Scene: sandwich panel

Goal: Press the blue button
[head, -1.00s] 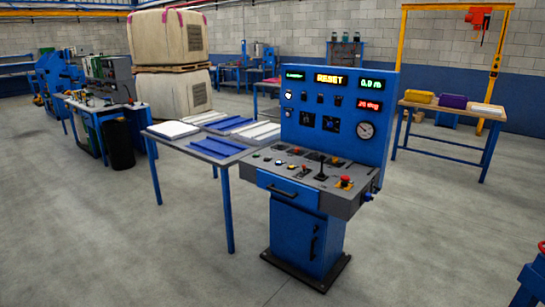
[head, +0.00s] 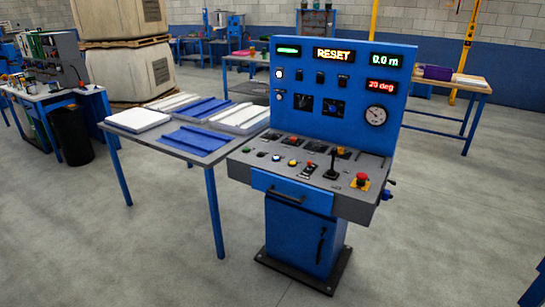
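A blue control console (head: 300,225) stands ahead of me in the head view, with an upright panel (head: 345,100) above a grey sloping desk (head: 340,190). The panel's display reads RESET. Neither of my grippers is in view.
A red emergency knob (head: 362,178) and a black lever (head: 332,168) stand on the desk. A table (head: 215,195) with blue and white sheets adjoins the console's left. A black bin (head: 71,135) stands further left. The floor in front is clear.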

